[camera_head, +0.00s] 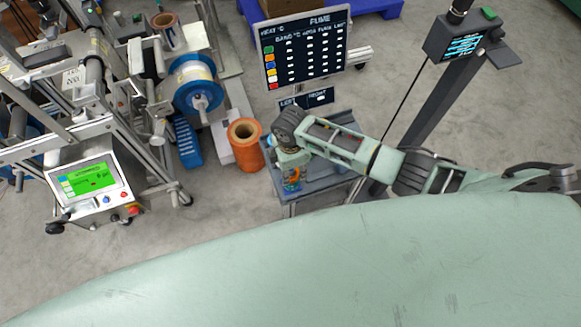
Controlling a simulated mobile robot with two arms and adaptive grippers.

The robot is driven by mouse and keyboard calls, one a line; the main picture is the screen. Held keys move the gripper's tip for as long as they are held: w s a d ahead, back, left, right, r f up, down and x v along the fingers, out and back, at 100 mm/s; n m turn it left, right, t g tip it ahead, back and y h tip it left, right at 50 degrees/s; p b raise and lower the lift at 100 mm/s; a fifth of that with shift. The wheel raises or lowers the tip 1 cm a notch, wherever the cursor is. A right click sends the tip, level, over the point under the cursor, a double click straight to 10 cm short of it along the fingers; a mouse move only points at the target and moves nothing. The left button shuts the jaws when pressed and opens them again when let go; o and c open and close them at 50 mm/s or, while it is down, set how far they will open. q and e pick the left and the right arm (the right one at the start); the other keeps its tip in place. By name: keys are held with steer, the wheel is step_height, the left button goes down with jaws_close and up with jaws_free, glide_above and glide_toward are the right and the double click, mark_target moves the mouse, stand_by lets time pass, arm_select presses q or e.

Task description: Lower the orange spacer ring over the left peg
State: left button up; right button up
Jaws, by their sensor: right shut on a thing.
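My right arm comes in from the right and reaches over a small grey cart (333,178). My right gripper (291,172) points down near the cart's left front corner. It is shut on the orange spacer ring (294,174), of which only a small orange patch shows at the fingers. Something blue shows just below the ring, too small to make out. A dark sign (306,98) reading LEFT and RIGHT stands at the cart's back edge. I cannot make out the left peg; the arm and gripper cover much of the cart top. My left gripper is out of view.
An orange hollow roll (245,143) stands on the floor close to the cart's left. A board with a coloured table (305,47) rises behind the cart. A dark post with a screen (463,47) stands to the right. A machine with reels (193,85) fills the left.

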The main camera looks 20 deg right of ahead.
steer(key=shift+f, duration=0.2)
steer(key=o, duration=1.3)
steer(key=shift+c, duration=0.2)
step_height(320, 180, up, 12)
